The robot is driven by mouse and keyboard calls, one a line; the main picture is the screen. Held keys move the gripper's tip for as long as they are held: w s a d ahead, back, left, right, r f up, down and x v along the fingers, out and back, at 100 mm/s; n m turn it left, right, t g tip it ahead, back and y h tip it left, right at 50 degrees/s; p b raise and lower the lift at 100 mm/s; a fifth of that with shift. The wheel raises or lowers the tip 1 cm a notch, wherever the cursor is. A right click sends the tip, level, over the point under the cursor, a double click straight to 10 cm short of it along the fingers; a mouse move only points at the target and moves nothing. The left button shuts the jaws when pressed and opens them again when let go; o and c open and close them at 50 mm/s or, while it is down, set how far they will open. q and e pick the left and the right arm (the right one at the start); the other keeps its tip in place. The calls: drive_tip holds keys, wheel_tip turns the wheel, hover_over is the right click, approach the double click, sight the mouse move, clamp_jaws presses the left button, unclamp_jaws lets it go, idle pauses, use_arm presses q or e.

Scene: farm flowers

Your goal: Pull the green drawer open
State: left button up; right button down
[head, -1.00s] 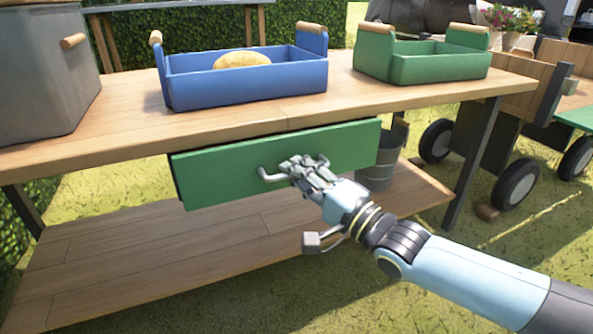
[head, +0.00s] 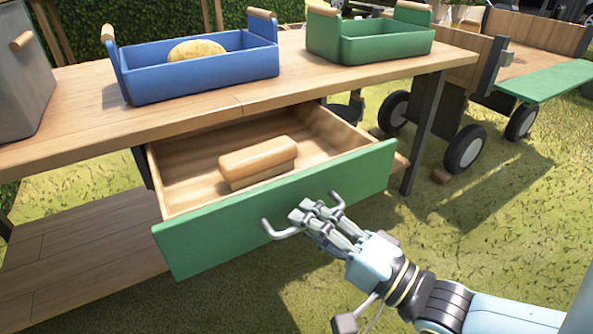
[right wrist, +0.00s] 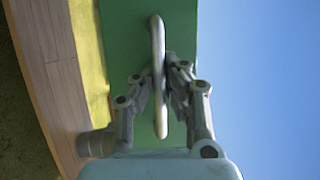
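The green drawer (head: 215,240) under the table is open, pulled well out. Its wooden inside shows, with a light wooden block (head: 258,163) lying in it. My right gripper (head: 312,210) is at the grey bar handle (head: 280,230) on the drawer front. In the right wrist view the gripper's two fingers (right wrist: 157,85) lie on either side of the handle (right wrist: 158,60), closed around it. The green drawer front (right wrist: 182,30) is just behind them. My left gripper is in neither view.
On the table (head: 205,108) stand a blue crate (head: 205,80) holding a yellow, potato-like thing (head: 196,50), a green crate (head: 385,46) and a grey bin (head: 22,85). A wheeled wooden cart (head: 500,60) stands at right. The grass before the drawer is clear.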

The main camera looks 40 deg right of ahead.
drive_tip(key=shift+s+f, duration=0.2)
drive_tip(key=shift+s, duration=0.2)
drive_tip(key=c, duration=1.4)
unclamp_jaws()
drive_tip(key=shift+r, duration=0.1)
drive_tip(key=v, duration=1.2)
drive_tip(key=shift+w, duration=0.15)
